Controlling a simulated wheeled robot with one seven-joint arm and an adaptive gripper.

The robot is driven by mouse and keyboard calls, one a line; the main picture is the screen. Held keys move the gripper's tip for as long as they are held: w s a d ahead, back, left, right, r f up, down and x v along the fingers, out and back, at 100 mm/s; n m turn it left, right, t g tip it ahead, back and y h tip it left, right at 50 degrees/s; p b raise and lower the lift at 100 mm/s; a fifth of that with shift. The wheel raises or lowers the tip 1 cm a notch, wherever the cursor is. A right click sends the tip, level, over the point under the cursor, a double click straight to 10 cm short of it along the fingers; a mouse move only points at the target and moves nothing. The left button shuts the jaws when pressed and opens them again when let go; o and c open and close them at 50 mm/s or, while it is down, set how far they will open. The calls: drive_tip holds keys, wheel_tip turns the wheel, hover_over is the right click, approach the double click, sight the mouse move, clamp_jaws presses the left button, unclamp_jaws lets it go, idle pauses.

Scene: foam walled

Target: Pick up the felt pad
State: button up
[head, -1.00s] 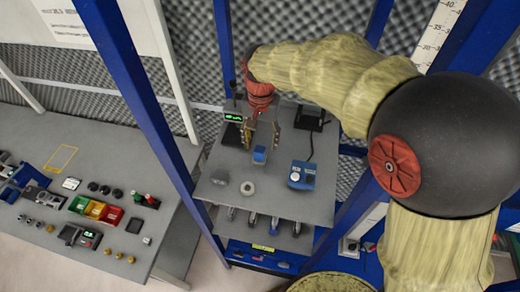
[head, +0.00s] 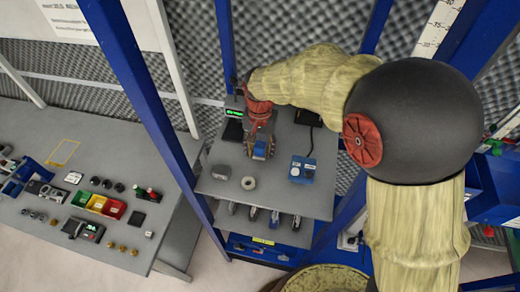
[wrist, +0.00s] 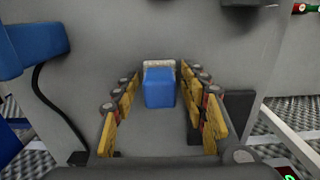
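A small blue block with a pale speckled layer along its far side, which looks like the felt pad (wrist: 159,88), stands on the grey shelf top (wrist: 100,65) in the middle of the wrist view. In the head view the felt pad (head: 259,150) shows as a blue patch under my gripper (head: 260,147), partly hidden by it. In the wrist view my gripper (wrist: 160,76) is open, with its yellow-padded fingers on either side of the block. A gap shows between each finger and the block.
A cluttered grey table (head: 30,240) is at left.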

drive_tip(key=c, duration=0.9)
drive_tip(key=shift+r, duration=0.15)
drive_tip(key=shift+r, duration=0.55)
drive_tip(key=s+d+r+b, duration=0.1)
drive_tip(key=s+d+r, duration=0.1)
drive_tip(key=s+r, duration=0.2)
drive_tip(key=s+d+r+b, duration=0.1)
drive_tip(key=s+d+r, duration=0.1)
drive_tip(key=s+r, duration=0.1)
drive_tip(key=s+d+r+b, duration=0.1)
drive_tip(key=s+d+r, duration=0.1)
drive_tip(key=s+r, duration=0.2)
drive_tip(key=shift+s+r, duration=0.35)
drive_tip(key=shift+s, duration=0.5)
